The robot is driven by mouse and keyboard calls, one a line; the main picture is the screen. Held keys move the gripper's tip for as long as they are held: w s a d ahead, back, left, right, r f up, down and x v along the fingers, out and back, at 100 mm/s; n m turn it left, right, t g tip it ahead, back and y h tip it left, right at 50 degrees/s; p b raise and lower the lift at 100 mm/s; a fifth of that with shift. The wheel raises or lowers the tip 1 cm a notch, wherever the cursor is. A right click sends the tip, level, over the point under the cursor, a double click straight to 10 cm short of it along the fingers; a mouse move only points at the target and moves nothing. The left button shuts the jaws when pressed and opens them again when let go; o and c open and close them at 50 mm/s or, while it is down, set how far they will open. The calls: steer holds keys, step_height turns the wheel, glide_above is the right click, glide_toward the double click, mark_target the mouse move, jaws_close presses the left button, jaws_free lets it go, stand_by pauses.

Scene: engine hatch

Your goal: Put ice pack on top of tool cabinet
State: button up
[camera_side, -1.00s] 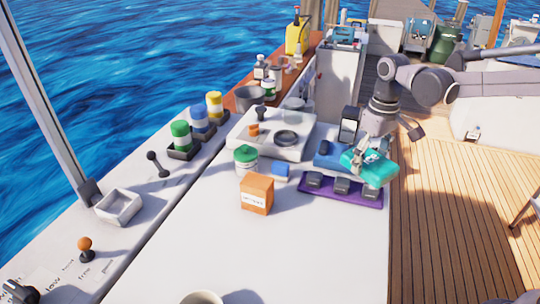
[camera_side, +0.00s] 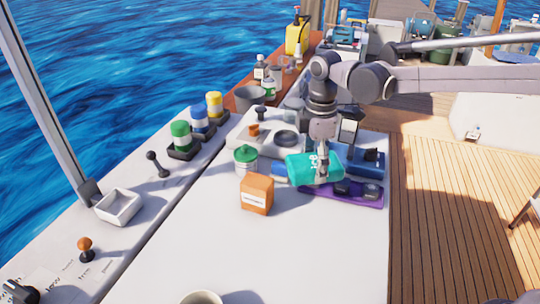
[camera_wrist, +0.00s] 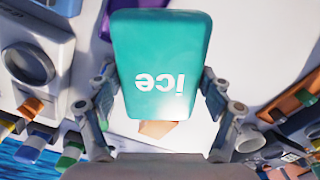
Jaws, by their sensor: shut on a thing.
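The ice pack (camera_side: 306,168) is a teal block with white "ICE" lettering. My gripper (camera_side: 322,160) is shut on it, holding it above the white worktop, just over the left end of the purple tray. In the wrist view the ice pack (camera_wrist: 165,50) fills the upper middle, between the fingers of my gripper (camera_wrist: 163,100). A pale cabinet-like box behind the worktop, at the top centre of the side view, is largely hidden by my arm. I cannot tell for sure that it is the tool cabinet.
A purple tray (camera_side: 345,198) with dark blocks lies below the ice pack. An orange box (camera_side: 257,194) and green-lidded jar (camera_side: 246,160) stand to its left. A blue tool (camera_side: 360,158) lies to the right. The front worktop (camera_side: 310,250) is mostly clear.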

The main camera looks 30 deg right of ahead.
steer(key=a+r+n, duration=0.2)
steer(key=a+n, duration=1.5)
steer(key=a, duration=0.1)
steer(key=shift+w+a, duration=0.2)
steer(key=shift+a, duration=0.15)
steer(key=shift+f, duration=0.1)
glide_above(198, 249)
step_height(198, 249, down, 7)
steer(key=shift+a, duration=0.1)
steer(key=shift+f, duration=1.75)
steer(key=shift+f, duration=0.15)
steer(key=o, duration=1.5)
